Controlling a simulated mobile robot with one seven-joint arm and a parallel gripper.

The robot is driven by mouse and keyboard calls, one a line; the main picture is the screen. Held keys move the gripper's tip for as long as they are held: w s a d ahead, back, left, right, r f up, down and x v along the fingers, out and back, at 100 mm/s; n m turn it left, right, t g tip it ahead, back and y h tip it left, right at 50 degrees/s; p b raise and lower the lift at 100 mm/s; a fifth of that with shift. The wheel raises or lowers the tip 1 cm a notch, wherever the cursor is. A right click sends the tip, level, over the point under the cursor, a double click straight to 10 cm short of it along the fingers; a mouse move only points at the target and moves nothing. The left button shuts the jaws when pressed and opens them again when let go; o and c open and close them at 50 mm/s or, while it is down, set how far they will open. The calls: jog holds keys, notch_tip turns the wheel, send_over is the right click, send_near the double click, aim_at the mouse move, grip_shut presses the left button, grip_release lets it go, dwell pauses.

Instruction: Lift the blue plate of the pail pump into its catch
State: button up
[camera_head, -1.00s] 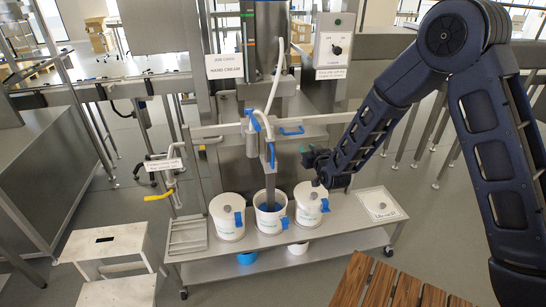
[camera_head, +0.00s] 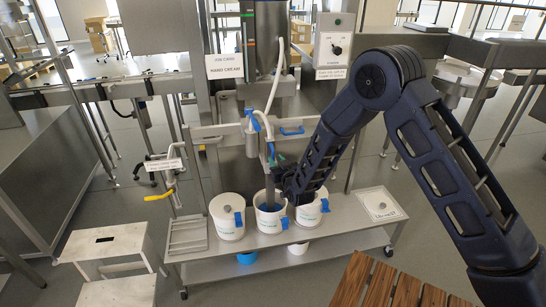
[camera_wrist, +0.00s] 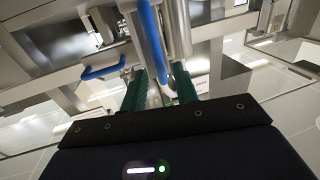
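The pail pump (camera_head: 268,178) is an upright steel tube standing in the open middle pail (camera_head: 270,217). A narrow blue piece on its upper part (camera_head: 271,150), which looks like the blue plate, hangs upright beside the tube. In the wrist view a long blue bar (camera_wrist: 152,40) runs down in front of steel cylinders. My gripper (camera_head: 277,164) is right beside the pump, just above the middle pail. In the wrist view its green fingers (camera_wrist: 161,88) are apart, with the blue bar's lower end between or just beyond them. I cannot tell whether they touch it. The catch is not clearly visible.
Lidded white pails stand left (camera_head: 228,218) and right (camera_head: 309,212) of the middle one on a steel trolley (camera_head: 250,245). A crossbar with a blue handle (camera_head: 291,131) runs behind the pump. A control box (camera_head: 335,45) is at the upper right. A step stool (camera_head: 108,245) stands at left.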

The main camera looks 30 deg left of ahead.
aim_at(273, 156)
jog(key=shift+x, duration=2)
grip_shut()
